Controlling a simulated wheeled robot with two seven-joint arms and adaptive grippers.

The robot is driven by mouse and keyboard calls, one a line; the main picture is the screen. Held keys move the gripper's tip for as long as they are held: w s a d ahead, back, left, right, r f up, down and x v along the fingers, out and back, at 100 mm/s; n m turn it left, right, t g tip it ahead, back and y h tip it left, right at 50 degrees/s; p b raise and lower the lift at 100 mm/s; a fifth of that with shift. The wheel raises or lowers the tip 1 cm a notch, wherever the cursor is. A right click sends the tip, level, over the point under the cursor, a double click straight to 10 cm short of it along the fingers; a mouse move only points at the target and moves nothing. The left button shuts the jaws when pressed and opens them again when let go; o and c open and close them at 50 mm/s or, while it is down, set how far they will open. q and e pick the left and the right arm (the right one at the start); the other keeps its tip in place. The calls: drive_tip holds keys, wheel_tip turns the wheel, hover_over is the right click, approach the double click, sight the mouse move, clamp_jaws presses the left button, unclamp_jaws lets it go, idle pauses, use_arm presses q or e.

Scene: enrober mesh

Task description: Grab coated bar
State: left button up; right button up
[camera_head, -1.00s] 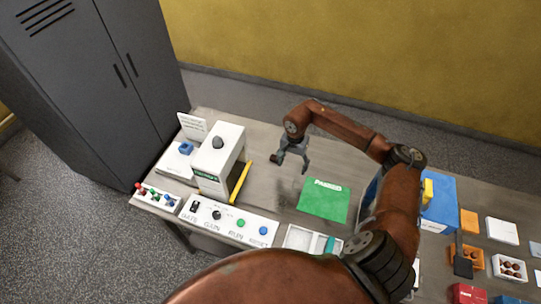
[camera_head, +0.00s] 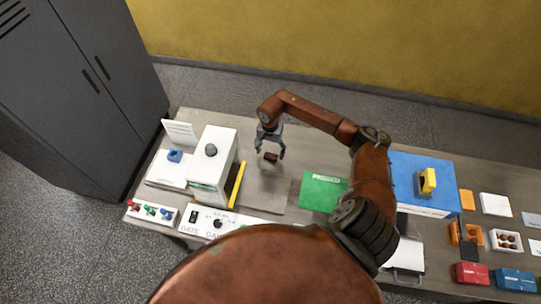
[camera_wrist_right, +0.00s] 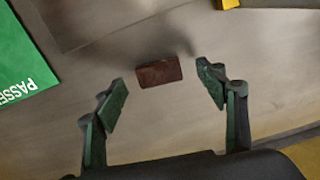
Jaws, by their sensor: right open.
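The coated bar (camera_head: 271,157) is a small dark brown block on the grey table, near the far side, left of the green mat. My right gripper (camera_head: 270,152) is open over it with its fingers spread. My left gripper is out of view.
A white machine (camera_head: 212,160) with a yellow strip (camera_head: 237,185) stands left of the bar. The green PASSED mat (camera_head: 320,193) lies to the right, beyond it a blue box (camera_head: 408,175). A white control panel (camera_head: 215,222) runs along the near edge.

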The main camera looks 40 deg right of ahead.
sight(271, 157)
wheel_tip(271, 157, down, 3)
drive_tip(key=shift+s+r, duration=0.1)
drive_tip(key=shift+r, duration=0.1)
drive_tip(key=shift+c, duration=1.1)
drive_tip(key=c, duration=0.5)
drive_tip(key=shift+c, duration=0.7)
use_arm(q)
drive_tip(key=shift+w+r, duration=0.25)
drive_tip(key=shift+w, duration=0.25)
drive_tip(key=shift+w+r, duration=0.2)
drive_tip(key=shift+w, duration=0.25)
use_arm(e)
drive_tip(key=shift+c, duration=0.4)
